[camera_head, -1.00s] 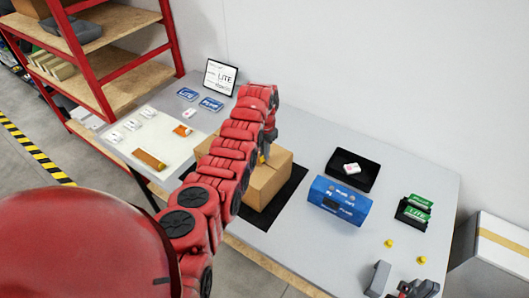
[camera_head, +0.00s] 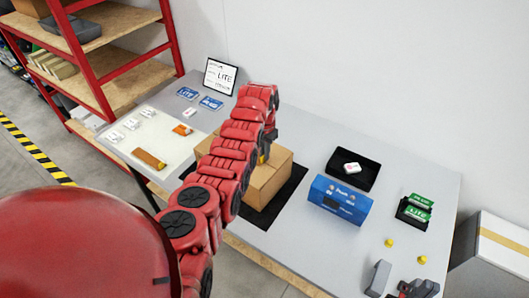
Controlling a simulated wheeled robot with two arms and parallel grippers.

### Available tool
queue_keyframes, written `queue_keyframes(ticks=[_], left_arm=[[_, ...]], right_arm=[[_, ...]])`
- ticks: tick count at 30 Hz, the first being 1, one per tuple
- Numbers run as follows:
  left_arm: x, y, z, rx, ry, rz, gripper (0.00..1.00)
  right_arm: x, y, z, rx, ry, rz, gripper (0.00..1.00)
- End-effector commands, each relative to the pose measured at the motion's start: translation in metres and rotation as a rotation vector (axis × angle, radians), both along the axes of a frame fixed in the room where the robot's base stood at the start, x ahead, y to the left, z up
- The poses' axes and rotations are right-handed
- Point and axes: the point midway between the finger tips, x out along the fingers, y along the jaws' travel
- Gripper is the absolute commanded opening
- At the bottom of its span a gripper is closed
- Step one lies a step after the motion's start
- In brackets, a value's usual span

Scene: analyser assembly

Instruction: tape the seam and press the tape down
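A brown cardboard box (camera_head: 268,182) sits on a black mat (camera_head: 290,190) in the middle of the grey table. My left arm crosses in front of it and covers its left part and much of its top. My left gripper (camera_head: 265,155) points down at the top of the box, mostly hidden behind the arm's last links. A small yellow bit shows at its tip. I cannot tell whether its fingers are open or touch the box. The seam and any tape on it are hidden.
A blue box (camera_head: 339,200), a black tray (camera_head: 352,169) with a white item and green cards (camera_head: 418,207) in a holder stand right of the mat. Yellow pieces (camera_head: 390,243) and dark grey tools (camera_head: 414,288) lie at front right. A sign (camera_head: 220,76) stands behind.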

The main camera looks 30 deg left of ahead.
Motion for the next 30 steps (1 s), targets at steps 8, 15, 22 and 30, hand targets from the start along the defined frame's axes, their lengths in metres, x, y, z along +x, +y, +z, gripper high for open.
queue_keyframes(ticks=[8,15,22,30], left_arm=[[0.0,0.0,0.0,0.0,0.0,0.0,0.43],[0.0,0.0,0.002,0.0,0.0,0.0,0.43],[0.0,0.0,0.016,0.0,0.0,0.0,0.43],[0.0,0.0,0.037,0.001,-0.001,0.0,0.43]], right_arm=[[0.0,0.0,0.0,0.0,0.0,0.0,0.0],[0.0,0.0,0.001,0.0,0.0,0.0,0.0],[0.0,0.0,0.005,0.0,0.0,0.0,0.0],[0.0,0.0,0.008,0.0,0.0,0.0,0.0]])
